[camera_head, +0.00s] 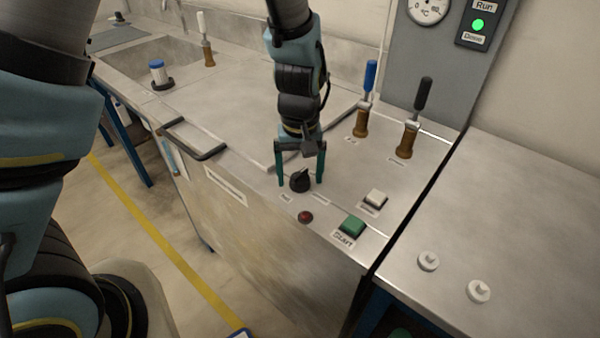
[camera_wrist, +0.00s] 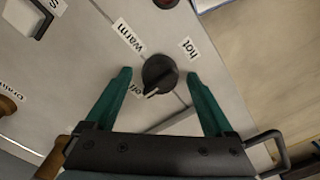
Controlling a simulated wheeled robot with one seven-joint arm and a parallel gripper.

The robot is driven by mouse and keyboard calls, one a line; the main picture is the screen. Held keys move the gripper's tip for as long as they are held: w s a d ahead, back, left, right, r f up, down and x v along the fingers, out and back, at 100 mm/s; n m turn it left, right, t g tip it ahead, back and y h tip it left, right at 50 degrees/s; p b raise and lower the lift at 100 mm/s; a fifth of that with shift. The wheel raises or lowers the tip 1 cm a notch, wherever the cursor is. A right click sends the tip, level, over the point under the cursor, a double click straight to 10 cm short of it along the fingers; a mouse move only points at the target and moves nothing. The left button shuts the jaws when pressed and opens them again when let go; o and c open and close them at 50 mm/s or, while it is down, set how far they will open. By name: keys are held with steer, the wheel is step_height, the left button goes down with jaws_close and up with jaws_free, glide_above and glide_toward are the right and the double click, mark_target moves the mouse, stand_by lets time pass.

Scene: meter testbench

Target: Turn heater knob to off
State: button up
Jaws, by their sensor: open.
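The black heater knob (camera_head: 300,179) sits near the front edge of the steel bench top. Gaps show between both fingers and the knob in the wrist view.
A red indicator (camera_head: 306,217), a green Start button (camera_head: 352,225) and a white button (camera_head: 375,198) lie close to the knob. Two upright valve levers, blue (camera_head: 370,75) and black (camera_head: 423,93), stand behind to the right. A dark bar handle (camera_head: 190,140) is at the left.

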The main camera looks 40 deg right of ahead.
mark_target(300, 172)
steer(key=shift+r, duration=0.1)
step_height(300, 172, up, 11)
steer(key=b, duration=0.1)
steer(key=shift+f+b, duration=0.2)
steer(key=shift+b, duration=0.2)
stand_by(0.3)
steer(key=w+a+n, duration=0.1)
steer(key=w+a, duration=0.5)
steer(key=a, duration=0.3)
steer(key=w+a+n, duration=0.2)
steer(key=w+a, duration=0.5)
steer(key=a, duration=0.2)
steer(key=a+n+t, duration=0.1)
steer(key=a, duration=1.6)
steer(key=shift+a+f+n+t, duration=0.2)
steer(key=shift+f+n+t, duration=0.05)
steer(key=shift+n+t, duration=0.05)
